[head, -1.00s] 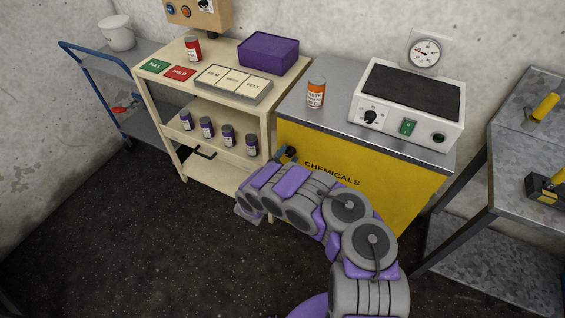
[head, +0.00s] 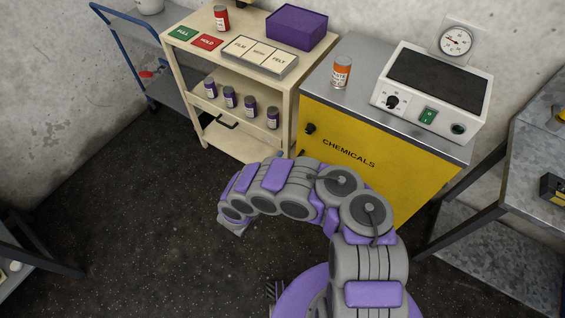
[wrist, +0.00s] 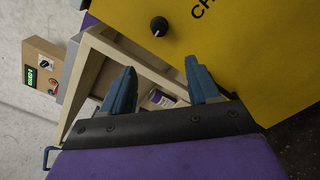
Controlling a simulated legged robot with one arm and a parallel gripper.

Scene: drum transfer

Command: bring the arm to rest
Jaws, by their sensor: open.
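My gripper (wrist: 160,90) shows in the wrist view with its two blue-grey fingers spread apart and nothing between them. It points toward the cream shelf unit and the yellow cabinet, apart from both as far as I can tell. In the head view my grey and purple arm is bent low over the dark floor, in front of the yellow cabinet. The fingers are mostly hidden there behind the arm's own links.
The yellow chemicals cabinet (head: 385,150) bears an orange-labelled drum (head: 342,73) and a hotplate (head: 433,86). The cream shelf unit (head: 240,150) holds several purple drums, a red drum (head: 221,18) and a purple box (head: 296,27). A grey table (head: 535,150) stands right.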

